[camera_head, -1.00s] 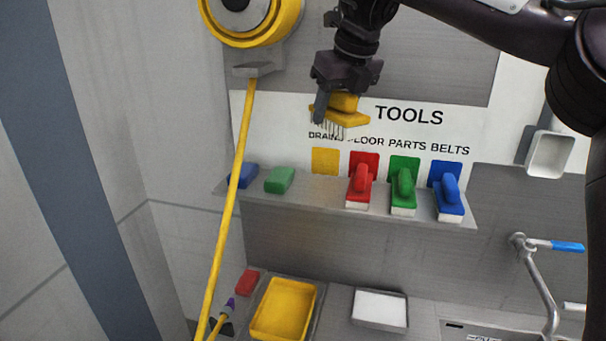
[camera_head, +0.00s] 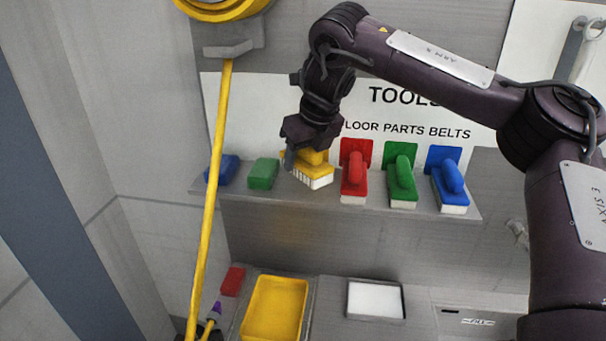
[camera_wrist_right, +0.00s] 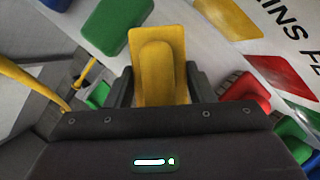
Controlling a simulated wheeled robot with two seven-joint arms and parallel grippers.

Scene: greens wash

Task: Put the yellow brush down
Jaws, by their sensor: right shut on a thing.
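The yellow brush (camera_head: 318,178), with white bristles facing down, is at the shelf (camera_head: 330,205), between the green block and the red brush. Whether its bristles touch the shelf is hard to tell. My right gripper (camera_head: 303,158) is shut on the brush's yellow handle from above. In the right wrist view the yellow brush (camera_wrist_right: 158,70) sits between the two dark fingers (camera_wrist_right: 156,88). My left gripper is not in view.
A red brush (camera_head: 354,175), a green brush (camera_head: 401,180) and a blue brush (camera_head: 450,185) stand to the right on the shelf. A green block (camera_head: 264,173) and a blue block (camera_head: 228,168) lie to the left. A yellow pole (camera_head: 213,200) crosses in front of the shelf's left end.

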